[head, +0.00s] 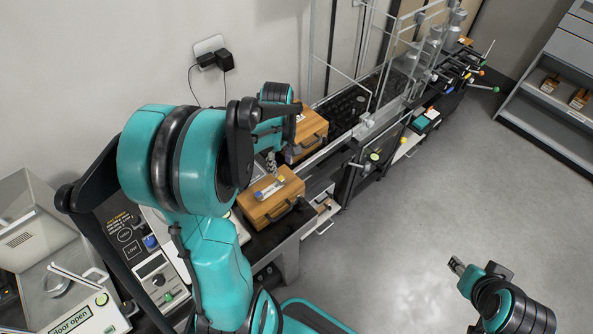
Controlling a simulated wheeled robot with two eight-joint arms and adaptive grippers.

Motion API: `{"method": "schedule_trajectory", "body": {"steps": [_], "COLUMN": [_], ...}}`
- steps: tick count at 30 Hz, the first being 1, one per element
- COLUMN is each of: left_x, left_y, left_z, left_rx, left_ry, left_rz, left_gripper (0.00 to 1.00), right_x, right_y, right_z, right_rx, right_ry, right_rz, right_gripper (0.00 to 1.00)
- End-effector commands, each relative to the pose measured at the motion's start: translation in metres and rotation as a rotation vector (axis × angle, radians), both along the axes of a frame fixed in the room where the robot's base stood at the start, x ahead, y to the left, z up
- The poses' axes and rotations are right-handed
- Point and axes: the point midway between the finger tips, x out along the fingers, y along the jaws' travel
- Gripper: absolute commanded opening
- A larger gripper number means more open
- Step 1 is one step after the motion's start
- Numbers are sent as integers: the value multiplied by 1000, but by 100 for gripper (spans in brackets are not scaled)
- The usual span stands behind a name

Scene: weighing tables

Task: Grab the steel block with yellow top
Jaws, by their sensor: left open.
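A wooden case (285,203) with a dark handle stands on the dark table. On its lid lies a pale strip with small coloured pieces. A small yellow-topped piece (281,178) is at the strip's right end, and another small piece (258,195) is at its left end. They are too small to tell their steel bodies clearly. My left gripper (271,163) is open, just above and behind the case lid, partly hidden by my teal arm, and apart from the yellow-topped piece. My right gripper (457,265) hangs over the floor at lower right, far from the case; its jaw gap is unclear.
A second wooden case (309,128) stands behind the first. A clear-walled frame (372,85) rises at the back. A balance with a "door open" display (75,320) and a meter (155,275) are at left. The grey floor at right is free.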

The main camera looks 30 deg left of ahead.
Motion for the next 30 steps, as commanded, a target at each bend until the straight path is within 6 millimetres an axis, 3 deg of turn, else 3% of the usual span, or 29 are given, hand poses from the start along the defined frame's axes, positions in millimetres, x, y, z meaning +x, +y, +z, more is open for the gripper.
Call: {"method": "schedule_trajectory", "body": {"steps": [12,22,23,27,30], "left_x": [-1,-1,-1,-1,-1], "left_y": [1,1,1,1,1], "left_z": [-60,-67,-67,-67,-67], "left_rx": [1,1,1,1,1], "left_ry": [-2,-2,-2,-2,-2], "left_rz": [-5,-5,-5,-5,-5], "left_gripper": [43,43,38,1,0], "right_x": [0,0,0,0,0], "right_y": [0,0,0,0,0], "right_z": [-23,-24,-24,-24,-24], "right_rx": [0,0,0,0,0], "right_ry": [0,0,0,0,0], "right_rz": [0,0,0,0,0], "right_gripper": [40,40,40,40,40]}}
